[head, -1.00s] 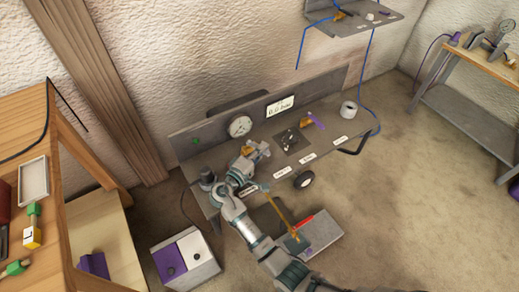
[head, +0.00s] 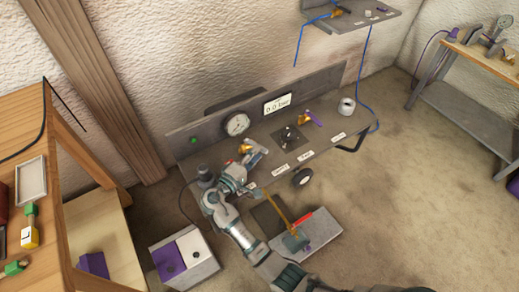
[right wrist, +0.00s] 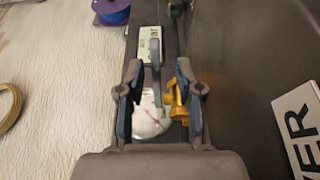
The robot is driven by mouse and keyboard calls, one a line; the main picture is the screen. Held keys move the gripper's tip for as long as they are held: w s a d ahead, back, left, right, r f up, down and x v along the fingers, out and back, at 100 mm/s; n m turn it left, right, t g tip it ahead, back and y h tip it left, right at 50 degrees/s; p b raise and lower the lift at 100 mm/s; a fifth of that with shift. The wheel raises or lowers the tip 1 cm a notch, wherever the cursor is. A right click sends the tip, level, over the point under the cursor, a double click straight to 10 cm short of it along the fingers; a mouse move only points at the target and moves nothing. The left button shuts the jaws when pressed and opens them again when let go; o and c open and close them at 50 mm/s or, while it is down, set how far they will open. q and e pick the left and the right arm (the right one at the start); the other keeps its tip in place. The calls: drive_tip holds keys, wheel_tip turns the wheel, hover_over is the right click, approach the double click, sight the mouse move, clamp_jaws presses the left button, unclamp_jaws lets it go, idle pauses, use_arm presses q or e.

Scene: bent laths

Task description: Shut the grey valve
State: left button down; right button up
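The grey valve has a brass body (head: 245,149) and a grey lever; it sits on the bench panel below the round gauge in the head view. In the right wrist view its grey lever (right wrist: 156,72) and brass body (right wrist: 179,98) show between my fingers. My right gripper (head: 250,167) is at this valve. In the right wrist view its two fingers (right wrist: 158,98) are apart, with a gap on the lever's left side; the brass body is close to the right finger. Contact cannot be told. My left gripper is not in view.
A round gauge (head: 237,124) and a display (head: 277,102) stand behind the valve. A purple-handled valve (head: 311,118) is further right on the bench (head: 330,107). A grey box (head: 322,232) with a red item lies in front, by my arm.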

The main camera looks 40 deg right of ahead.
drive_tip(key=v, duration=0.9)
drive_tip(key=shift+f, duration=0.15)
